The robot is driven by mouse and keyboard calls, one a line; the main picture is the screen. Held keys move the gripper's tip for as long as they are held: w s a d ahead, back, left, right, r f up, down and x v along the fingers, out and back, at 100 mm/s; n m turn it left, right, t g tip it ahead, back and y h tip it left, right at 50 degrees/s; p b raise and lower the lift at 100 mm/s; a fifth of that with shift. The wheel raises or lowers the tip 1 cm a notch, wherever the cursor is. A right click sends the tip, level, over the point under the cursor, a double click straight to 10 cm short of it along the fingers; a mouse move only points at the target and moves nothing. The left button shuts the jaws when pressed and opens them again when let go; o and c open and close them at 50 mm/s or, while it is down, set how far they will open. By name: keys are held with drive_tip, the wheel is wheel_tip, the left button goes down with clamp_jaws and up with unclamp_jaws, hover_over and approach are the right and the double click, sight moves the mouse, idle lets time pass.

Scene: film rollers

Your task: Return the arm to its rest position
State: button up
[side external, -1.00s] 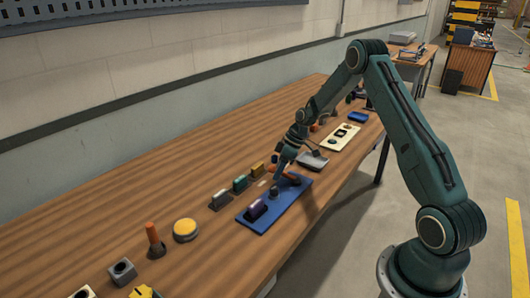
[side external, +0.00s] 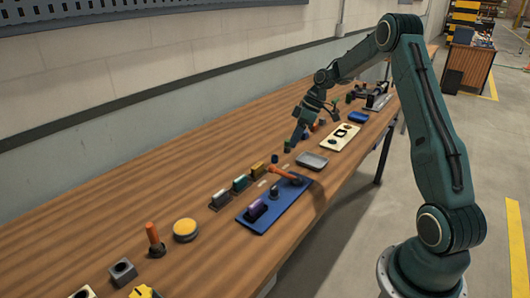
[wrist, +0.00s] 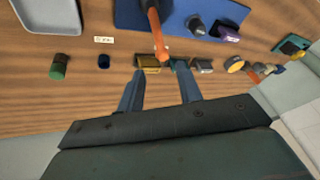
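My gripper (side external: 292,145) hangs above the far part of the bench, beyond the blue board. In the wrist view its two blue-grey fingers (wrist: 158,72) are spread apart with nothing visible between them. The blue board (side external: 240,226) lies flat on the bench. It carries a purple roller (side external: 257,210) and a dark upright knob (side external: 274,196). An orange-handled tool (side external: 283,173) lies over the board's far end, its handle reaching past the edge. White, green and yellow rollers (side external: 239,183) stand in a row beside the board.
A grey tray (side external: 312,160) and a cream panel (side external: 341,137) lie farther along the bench. A yellow button (side external: 186,230), an orange peg (side external: 155,241) and a grey block (side external: 122,271) sit at the near end. The bench along the wall is mostly clear.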

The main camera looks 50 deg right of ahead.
drive_tip(key=shift+r, duration=0.15)
drive_tip(key=s+a+r+m+h, duration=0.1)
drive_tip(key=s+a+r, duration=0.3)
drive_tip(key=a+r, duration=0.4)
drive_tip(key=s+a+r+m+h, duration=0.1)
drive_tip(key=s+a+r+h, duration=0.1)
drive_tip(key=s+a+r, duration=0.4)
drive_tip(key=s+a+r+m+t, duration=0.1)
drive_tip(key=s+a, duration=0.4)
drive_tip(key=s, duration=0.3)
drive_tip(key=s+a+r+m+t+h, duration=0.1)
drive_tip(key=s+a+m, duration=0.1)
drive_tip(key=s+a, duration=0.3)
drive_tip(key=s, duration=0.4)
drive_tip(key=shift+a+r+m+t, duration=0.25)
drive_tip(key=shift+a+m+t, duration=0.05)
drive_tip(key=shift+a, duration=0.1)
